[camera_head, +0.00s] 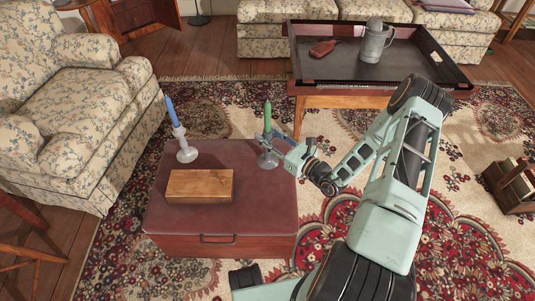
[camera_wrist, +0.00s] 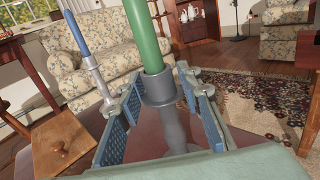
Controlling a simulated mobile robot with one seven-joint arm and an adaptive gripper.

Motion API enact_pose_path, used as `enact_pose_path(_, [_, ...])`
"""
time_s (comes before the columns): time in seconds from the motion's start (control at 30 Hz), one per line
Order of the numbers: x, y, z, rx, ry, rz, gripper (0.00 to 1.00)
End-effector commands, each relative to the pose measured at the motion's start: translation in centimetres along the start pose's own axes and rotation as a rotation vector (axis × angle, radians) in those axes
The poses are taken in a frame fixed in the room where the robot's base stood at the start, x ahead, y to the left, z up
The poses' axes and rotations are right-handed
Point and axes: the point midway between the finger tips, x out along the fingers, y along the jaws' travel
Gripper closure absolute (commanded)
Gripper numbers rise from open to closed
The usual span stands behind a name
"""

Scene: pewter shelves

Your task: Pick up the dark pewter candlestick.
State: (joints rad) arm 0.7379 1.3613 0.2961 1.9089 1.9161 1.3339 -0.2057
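The dark pewter candlestick (camera_head: 268,159) stands upright on the right part of the dark red chest top and holds a green candle (camera_head: 268,116). In the wrist view its grey cup (camera_wrist: 160,90) is between my fingers, with the stem and base lower down. My gripper (camera_head: 275,137) reaches in from the right at the height of the cup. In the wrist view my gripper (camera_wrist: 158,95) is open, its blue-padded fingers on either side of the candlestick, with narrow gaps near the tips. A paler candlestick (camera_head: 187,153) with a blue candle stands at the left.
A wooden box (camera_head: 199,186) lies on the chest (camera_head: 245,214) in front of the pale candlestick. A floral armchair (camera_head: 80,105) stands left of the chest. A tray table (camera_head: 345,88) with a grey tankard (camera_head: 374,42) is behind. The chest's front right is clear.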

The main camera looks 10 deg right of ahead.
Motion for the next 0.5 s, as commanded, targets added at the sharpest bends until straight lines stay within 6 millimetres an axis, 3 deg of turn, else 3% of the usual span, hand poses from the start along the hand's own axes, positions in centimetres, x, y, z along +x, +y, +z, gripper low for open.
enact_pose_path(0.03, [-0.01, 0.0, -0.01, 0.0, 0.0, 0.0, 0.78])
enact_pose_path(0.23, [-0.02, 0.0, -0.02, 0.0, 0.0, 0.0, 1.0])
enact_pose_path(0.5, [0.02, -0.01, 0.12, -0.001, -0.003, 0.0, 1.0])
